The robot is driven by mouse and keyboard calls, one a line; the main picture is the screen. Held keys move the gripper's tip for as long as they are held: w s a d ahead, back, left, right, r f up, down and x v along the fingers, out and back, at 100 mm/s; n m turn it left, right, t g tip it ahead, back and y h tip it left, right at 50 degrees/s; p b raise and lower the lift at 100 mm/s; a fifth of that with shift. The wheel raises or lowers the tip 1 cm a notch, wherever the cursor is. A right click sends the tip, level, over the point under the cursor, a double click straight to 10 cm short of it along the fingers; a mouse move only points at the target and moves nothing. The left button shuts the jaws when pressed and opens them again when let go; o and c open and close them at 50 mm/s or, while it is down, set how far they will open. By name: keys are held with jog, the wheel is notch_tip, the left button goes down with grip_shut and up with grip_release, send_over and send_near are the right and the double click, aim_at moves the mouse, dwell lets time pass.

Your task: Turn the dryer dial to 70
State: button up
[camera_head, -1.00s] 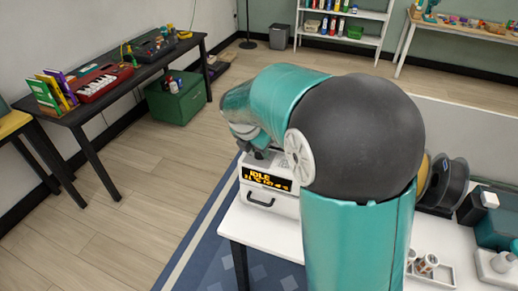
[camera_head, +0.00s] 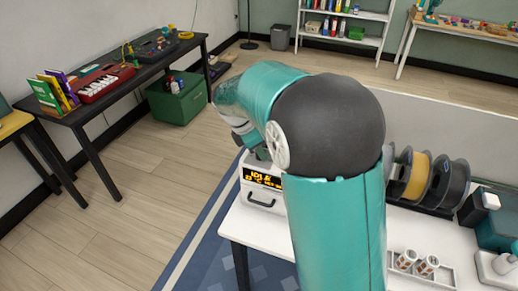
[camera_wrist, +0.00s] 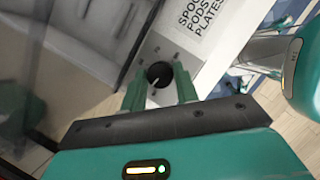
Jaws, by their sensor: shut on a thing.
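The dryer (camera_head: 250,190) is a white box on the white table, with an orange lit display (camera_head: 263,180) and a dark handle on its front. The display text is too small and blurred to read surely. The dial (camera_wrist: 158,73) is a round black knob with a light pointer line, on a grey plate with small marks in the wrist view. My gripper (camera_wrist: 160,80) is shut on the dial, one green finger on each side of it. In the head view my arm hides the gripper and dial.
Filament spools (camera_head: 417,177) stand on the white table (camera_head: 250,232) right of my arm. A small tray (camera_head: 440,271) with cylinders lies nearer. The floor between is clear.

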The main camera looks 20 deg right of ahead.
jog(key=o, duration=1)
jog(key=shift+c, duration=0.2)
jog(key=v, duration=1.3)
jog(key=shift+a+r, duration=0.15)
jog(key=shift+r, duration=0.25)
